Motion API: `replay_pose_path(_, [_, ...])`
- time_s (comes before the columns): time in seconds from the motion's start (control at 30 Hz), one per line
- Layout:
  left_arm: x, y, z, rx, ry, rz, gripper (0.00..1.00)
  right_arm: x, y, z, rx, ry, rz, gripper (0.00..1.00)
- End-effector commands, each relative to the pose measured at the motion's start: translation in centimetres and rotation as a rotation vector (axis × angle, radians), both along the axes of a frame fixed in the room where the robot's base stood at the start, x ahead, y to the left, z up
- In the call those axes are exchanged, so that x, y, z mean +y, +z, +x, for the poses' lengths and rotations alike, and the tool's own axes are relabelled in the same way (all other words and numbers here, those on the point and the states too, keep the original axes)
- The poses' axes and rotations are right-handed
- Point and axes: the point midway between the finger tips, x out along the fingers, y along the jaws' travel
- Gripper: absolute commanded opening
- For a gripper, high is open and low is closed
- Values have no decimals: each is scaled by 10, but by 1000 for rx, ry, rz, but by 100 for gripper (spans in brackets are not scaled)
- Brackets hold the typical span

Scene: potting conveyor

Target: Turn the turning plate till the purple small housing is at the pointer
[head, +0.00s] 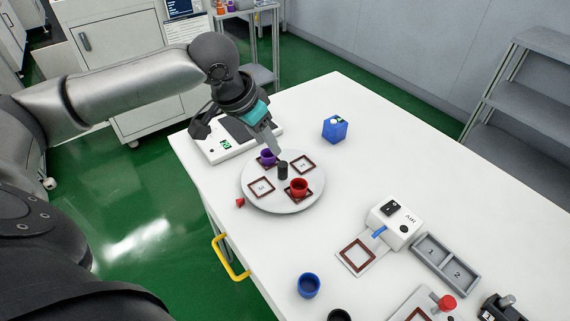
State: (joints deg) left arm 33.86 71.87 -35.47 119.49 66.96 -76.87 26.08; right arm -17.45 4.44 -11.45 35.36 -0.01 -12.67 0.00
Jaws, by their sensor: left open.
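The round grey turning plate (283,203) lies on the white table, with a dark knob (283,171) standing at its middle. The purple small housing (266,160) sits on the plate's far left part, partly covered by my gripper. A red housing (299,186) sits in a square frame on the near right part. Other square frames on the plate, one marked 3, are empty. A small red pointer (240,202) is at the plate's near left edge. My left gripper (276,155) is open and points down over the plate, beside the purple housing and near the knob. My right gripper is not in view.
A white device (218,148) stands behind the plate, and a blue box (335,128) at the back right. To the right are an AIR unit (394,222), a grey two-part tray (446,264) and a blue cup (309,285). A yellow handle (231,258) juts from the table's front edge.

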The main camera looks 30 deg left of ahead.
Motion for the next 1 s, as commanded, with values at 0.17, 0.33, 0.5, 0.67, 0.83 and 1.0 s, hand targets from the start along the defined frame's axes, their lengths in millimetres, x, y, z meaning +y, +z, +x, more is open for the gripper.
replay_pose_path(0.17, [-4, -41, 15, 1, 0, -2, 45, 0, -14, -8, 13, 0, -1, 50])
replay_pose_path(0.33, [-8, -74, 29, 1, -1, -2, 45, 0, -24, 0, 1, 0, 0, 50])
replay_pose_path(0.5, [-10, -98, 39, 0, -1, -1, 45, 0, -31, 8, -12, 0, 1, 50])
replay_pose_path(0.67, [-11, -110, 44, -1, -2, 1, 45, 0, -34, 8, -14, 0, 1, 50])
replay_pose_path(0.83, [-11, -113, 45, 0, -1, 2, 45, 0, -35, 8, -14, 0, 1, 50])
replay_pose_path(1.0, [-11, -113, 45, -1, -1, 1, 45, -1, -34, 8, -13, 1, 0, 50])
